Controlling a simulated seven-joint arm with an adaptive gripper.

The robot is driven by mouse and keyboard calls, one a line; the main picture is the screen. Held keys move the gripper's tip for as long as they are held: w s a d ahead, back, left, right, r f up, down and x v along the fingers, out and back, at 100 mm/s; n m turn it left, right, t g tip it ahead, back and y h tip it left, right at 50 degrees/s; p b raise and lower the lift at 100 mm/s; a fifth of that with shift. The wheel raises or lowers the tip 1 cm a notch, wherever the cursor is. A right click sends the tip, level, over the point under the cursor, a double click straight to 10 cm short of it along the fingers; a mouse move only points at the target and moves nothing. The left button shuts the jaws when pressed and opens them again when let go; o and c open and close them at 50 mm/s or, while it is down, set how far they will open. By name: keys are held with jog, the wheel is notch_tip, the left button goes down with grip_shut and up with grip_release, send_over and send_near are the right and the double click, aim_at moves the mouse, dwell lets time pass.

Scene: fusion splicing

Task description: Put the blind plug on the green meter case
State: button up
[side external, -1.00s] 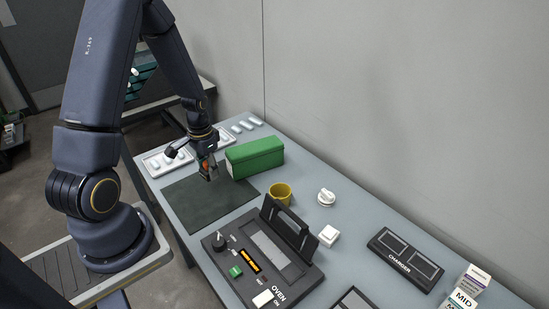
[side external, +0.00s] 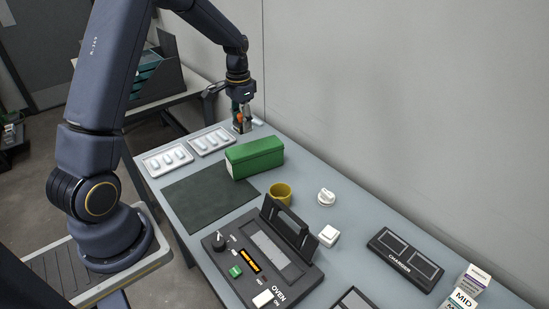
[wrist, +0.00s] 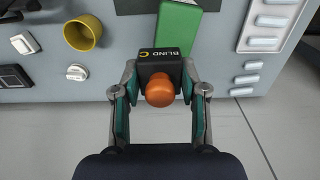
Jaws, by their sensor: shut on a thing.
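The blind plug is a black block with an orange knob and "BLIND C" lettering (wrist: 161,66). My gripper (wrist: 160,77) is shut on it, one finger on each side. In the side external view my gripper (side external: 242,118) holds the plug (side external: 241,128) over the far end of the table, beyond the green meter case (side external: 255,158). The case is a long green box lying on the table. In the wrist view the green case (wrist: 178,30) shows past the plug, which hides part of its edge. The plug is apart from the case in the side view.
Two white trays (side external: 189,160) with pale rods lie left of the case. A dark mat (side external: 205,200), a yellow cup (side external: 281,194), a white knob (side external: 326,197), a white switch (side external: 328,235) and the oven unit (side external: 225,262) stand nearer. The wall runs close behind the table.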

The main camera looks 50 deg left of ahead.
send_over(255, 146)
jog(key=f, duration=0.5)
jog(key=shift+s+f, duration=0.25)
jog(key=shift+f, duration=0.1)
jog(key=shift+w+f, duration=0.2)
jog(key=shift+f, duration=1.6)
jog(key=o, duration=1.1)
jog(key=shift+f, duration=0.1)
jog(key=shift+o, duration=0.2)
